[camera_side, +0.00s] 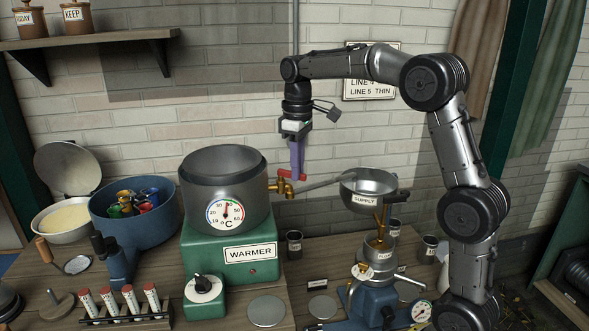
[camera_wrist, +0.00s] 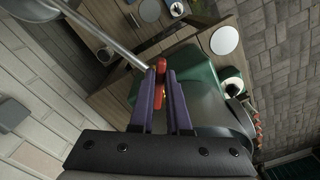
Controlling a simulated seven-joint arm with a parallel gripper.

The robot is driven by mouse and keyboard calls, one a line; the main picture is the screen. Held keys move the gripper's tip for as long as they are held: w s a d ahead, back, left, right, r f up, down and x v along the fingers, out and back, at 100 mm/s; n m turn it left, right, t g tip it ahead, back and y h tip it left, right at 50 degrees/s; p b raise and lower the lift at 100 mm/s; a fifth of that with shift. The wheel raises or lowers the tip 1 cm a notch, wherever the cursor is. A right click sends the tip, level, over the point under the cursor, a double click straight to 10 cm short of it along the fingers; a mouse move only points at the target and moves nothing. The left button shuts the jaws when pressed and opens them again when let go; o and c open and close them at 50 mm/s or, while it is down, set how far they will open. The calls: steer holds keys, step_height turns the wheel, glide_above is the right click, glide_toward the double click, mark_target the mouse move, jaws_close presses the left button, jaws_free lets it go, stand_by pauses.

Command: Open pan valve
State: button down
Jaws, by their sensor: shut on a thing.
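The pan is a dark metal vessel (camera_side: 225,178) with a round °C dial, standing on the green warmer (camera_side: 222,235). A brass valve (camera_side: 283,187) with a red handle (camera_side: 292,176) sticks out from the pan's right side. A metal spout runs from it toward the supply bowl (camera_side: 369,184). My gripper (camera_side: 297,172) points down at the valve with its purple fingers. In the wrist view the fingers are shut on the red handle (camera_wrist: 160,66), which shows between their tips. The handle's exact angle to the valve body is hard to tell.
A blue tub (camera_side: 135,210) of coloured items and a bowl (camera_side: 66,218) stand at the left. A rack of red-capped tubes (camera_side: 122,305) is in front. A line sign (camera_side: 371,72) hangs on the wall behind my arm.

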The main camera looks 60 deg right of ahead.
steer(key=shift+w+d+r+n, duration=0.15)
steer(key=shift+d+n, duration=0.25)
steer(key=shift+n, duration=0.8)
steer(key=shift+w+d+f+n, duration=0.1)
steer(key=shift+w+d+n, duration=0.25)
steer(key=shift+n, duration=0.85)
steer(key=shift+w+d+r+n, duration=0.15)
steer(key=shift+d+n, duration=0.3)
steer(key=shift+n, duration=0.75)
steer(key=shift+f, duration=0.1)
steer(key=c, duration=0.9)
jaws_free()
steer(key=shift+r, duration=6.85)
